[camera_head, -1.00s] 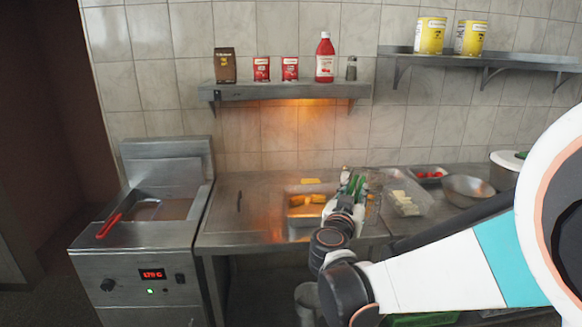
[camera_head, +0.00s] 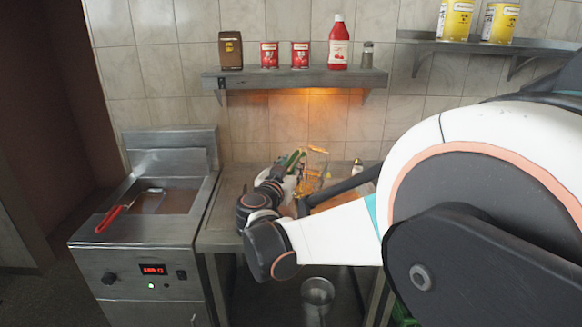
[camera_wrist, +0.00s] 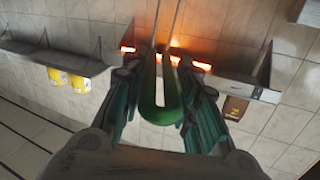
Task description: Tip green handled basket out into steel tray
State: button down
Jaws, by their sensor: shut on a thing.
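My gripper (camera_head: 284,172) is shut on the green handle (camera_wrist: 160,95) of the wire basket. The handle shows between both fingers in the wrist view, its two metal rods running up out of the frame. In the head view the basket's wire body (camera_head: 316,163) is raised above the counter, just right of my gripper and lit orange. Its exact tilt and whether food is inside cannot be told. The steel tray is hidden behind my arm in the head view and is outside the wrist view.
A fryer (camera_head: 150,235) with a red handle (camera_head: 110,219) stands at the left. Above the counter (camera_head: 232,215), a glowing heat strip is under a shelf (camera_head: 290,79) holding a red bottle (camera_head: 338,42) and tins. A second shelf is at the upper right.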

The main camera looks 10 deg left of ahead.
jog(key=d+f+m+b, duration=0.2)
jog(key=d+f+m, duration=0.1)
jog(key=d+m, duration=0.55)
jog(key=d+f+m+b, duration=0.4)
jog(key=f+m, duration=0.4)
jog(key=f, duration=0.3)
jog(key=s+d+f+m+t+b, duration=0.1)
jog(key=d+f+m+b, duration=0.3)
jog(key=f+m, duration=0.5)
jog(key=shift+d+f+y+b, duration=0.3)
jog(key=shift+f, duration=0.75)
jog(key=shift+r, duration=0.15)
